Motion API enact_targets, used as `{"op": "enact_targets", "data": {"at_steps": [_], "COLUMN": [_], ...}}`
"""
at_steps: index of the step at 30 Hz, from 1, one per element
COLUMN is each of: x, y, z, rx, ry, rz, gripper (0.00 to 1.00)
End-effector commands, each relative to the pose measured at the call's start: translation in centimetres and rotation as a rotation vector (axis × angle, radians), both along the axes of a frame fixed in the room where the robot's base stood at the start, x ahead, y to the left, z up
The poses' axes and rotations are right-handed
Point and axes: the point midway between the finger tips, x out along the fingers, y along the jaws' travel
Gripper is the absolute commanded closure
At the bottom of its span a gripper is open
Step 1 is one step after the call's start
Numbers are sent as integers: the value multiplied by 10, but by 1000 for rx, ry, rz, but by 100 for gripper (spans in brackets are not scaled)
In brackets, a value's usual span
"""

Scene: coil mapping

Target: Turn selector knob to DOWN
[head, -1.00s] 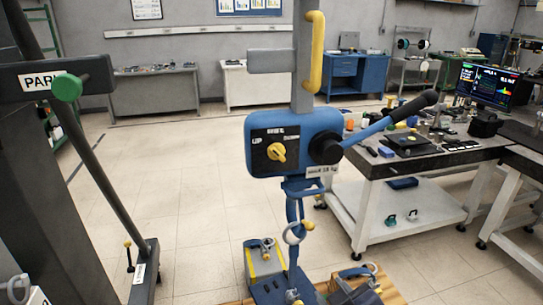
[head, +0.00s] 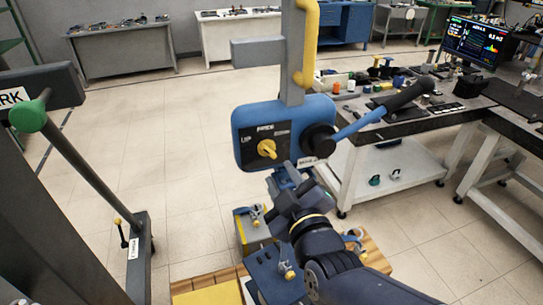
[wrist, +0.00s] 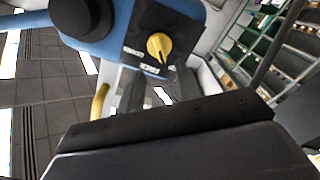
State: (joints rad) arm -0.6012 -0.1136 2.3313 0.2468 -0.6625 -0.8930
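The yellow selector knob (head: 267,149) sits on a black plate on the front of a blue hoist box (head: 246,120). A label reading UP is at its left and other small labels lie above and right of it. In the wrist view the knob (wrist: 158,47) appears with its labels upside down, uncovered. I cannot tell surely which label it points to. My gripper (head: 302,177) is below and right of the knob in the head view, apart from it. Its fingers look spread, with nothing seen between them.
A black-gripped blue lever (head: 370,125) sticks out right of the box. A yellow handle (head: 307,45) runs up the grey post above. A workbench (head: 440,115) stands behind right. A green-knobbed lever (head: 28,117) is at the left. Floor left of the box is clear.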

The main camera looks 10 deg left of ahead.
Motion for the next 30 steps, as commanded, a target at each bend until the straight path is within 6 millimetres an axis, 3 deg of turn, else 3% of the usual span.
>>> {"op": "enact_targets", "data": {"at_steps": [15, 30], "x": [53, 61], "y": [25, 29], "z": [1, 0], "rx": [0, 1], "ry": [2, 0], "rz": [-1, 0], "gripper": [66, 67]}}
